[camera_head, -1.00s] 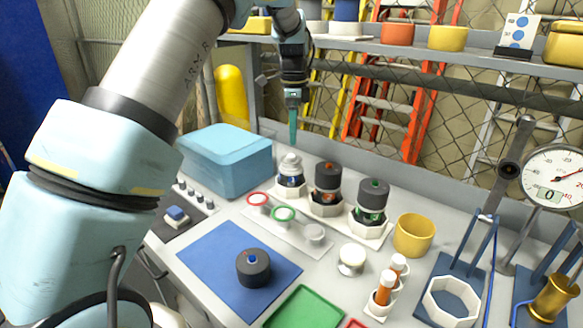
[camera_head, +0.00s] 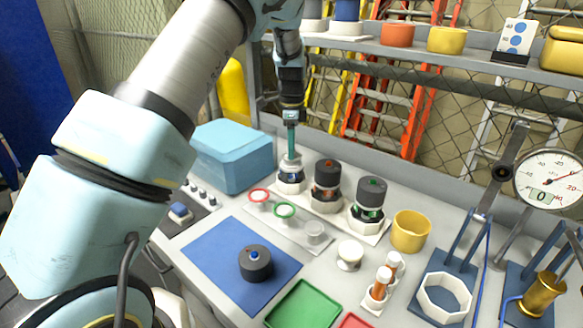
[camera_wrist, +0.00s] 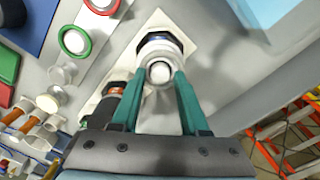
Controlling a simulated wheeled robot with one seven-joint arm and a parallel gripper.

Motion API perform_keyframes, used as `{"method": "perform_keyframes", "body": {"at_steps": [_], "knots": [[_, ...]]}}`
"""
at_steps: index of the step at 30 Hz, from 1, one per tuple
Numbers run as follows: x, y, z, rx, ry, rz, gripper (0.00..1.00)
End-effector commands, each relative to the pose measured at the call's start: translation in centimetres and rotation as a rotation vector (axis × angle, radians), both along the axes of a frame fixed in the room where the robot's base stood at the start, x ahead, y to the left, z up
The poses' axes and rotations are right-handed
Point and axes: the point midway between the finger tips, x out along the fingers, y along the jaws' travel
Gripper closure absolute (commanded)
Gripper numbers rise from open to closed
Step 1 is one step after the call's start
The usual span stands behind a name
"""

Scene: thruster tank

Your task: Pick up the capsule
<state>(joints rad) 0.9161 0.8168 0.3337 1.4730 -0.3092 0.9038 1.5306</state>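A capsule with a pale grey top and a blue band (camera_head: 291,178) stands upright in the left seat of a white three-seat rack (camera_head: 345,223). My gripper (camera_head: 290,156) points straight down over it. In the wrist view my green gripper fingers (camera_wrist: 160,84) are apart, one on each side of the capsule's round top (camera_wrist: 160,72), with narrow gaps visible. Two dark-capped capsules, one with red (camera_head: 328,173) and one with green (camera_head: 372,192), stand in the rack to the right. The fingertips are small in the head view, so their exact depth is unclear.
A light blue box (camera_head: 232,158) stands close to the left of the rack. A blue mat (camera_head: 215,262) bears a dark round cap (camera_head: 255,263). A yellow cup (camera_head: 410,231) and a dial gauge (camera_head: 550,180) are to the right. A shelf (camera_head: 400,52) is behind.

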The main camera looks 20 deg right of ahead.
Motion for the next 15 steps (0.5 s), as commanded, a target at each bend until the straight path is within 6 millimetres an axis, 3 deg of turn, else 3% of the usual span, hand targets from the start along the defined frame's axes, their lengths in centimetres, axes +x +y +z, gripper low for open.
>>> {"method": "perform_keyframes", "body": {"at_steps": [1, 11, 15], "knots": [[0.01, 0.0, 0.02, 0.0, 0.0, 0.0, 0.62], [0.01, 0.0, 0.04, 0.0, 0.0, 0.0, 0.99], [0.01, 0.0, 0.04, 0.0, 0.0, 0.0, 1.0]]}}
